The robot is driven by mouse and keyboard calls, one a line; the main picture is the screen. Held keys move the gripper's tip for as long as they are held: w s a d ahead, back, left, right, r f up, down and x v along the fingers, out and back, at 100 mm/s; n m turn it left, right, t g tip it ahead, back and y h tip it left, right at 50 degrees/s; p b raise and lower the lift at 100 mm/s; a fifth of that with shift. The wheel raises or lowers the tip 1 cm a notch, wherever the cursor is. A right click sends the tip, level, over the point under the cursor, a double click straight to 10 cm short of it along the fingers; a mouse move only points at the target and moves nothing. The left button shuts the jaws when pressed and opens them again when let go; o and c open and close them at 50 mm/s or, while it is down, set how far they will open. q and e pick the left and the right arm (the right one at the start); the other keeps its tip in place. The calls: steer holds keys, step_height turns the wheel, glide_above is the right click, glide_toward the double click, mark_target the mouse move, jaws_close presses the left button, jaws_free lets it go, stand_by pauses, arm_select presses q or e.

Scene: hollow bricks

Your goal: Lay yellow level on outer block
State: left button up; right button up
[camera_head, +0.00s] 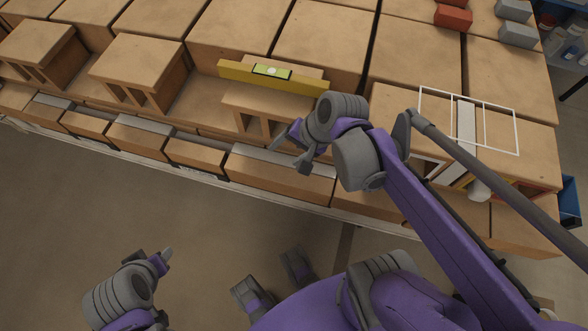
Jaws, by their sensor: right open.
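The yellow level (305,86), with a bright green vial window in its middle, lies across the top of a hollow brick (262,103). It appears to rest on the brick, and its ends reach past both sides. My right gripper (291,150) is just in front of and below the level's right part, beside the brick's front right corner. It is open and empty, apart from the level. My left gripper (149,256) is low at the left, over the floor and far from the bricks. Its fingers look apart with nothing between them.
Two more hollow bricks (137,60) (40,45) stand to the left on the same layer. Large bricks (325,45) fill the back. A white wire frame (468,100) stands on bricks at the right. Red (453,16) and grey (517,35) blocks lie at top right. Open floor (60,210) lies in front.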

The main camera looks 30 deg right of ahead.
steer(key=s+n+h, duration=0.1)
steer(key=n, duration=0.2)
steer(key=s+a+f+n+h, duration=0.1)
steer(key=s+n, duration=0.1)
steer(key=n, duration=0.2)
steer(key=s+f+n+h, duration=0.1)
steer(key=s+n, duration=0.1)
steer(key=n, duration=0.2)
steer(key=shift+a+f+t, duration=0.2)
steer(key=shift+t, duration=0.2)
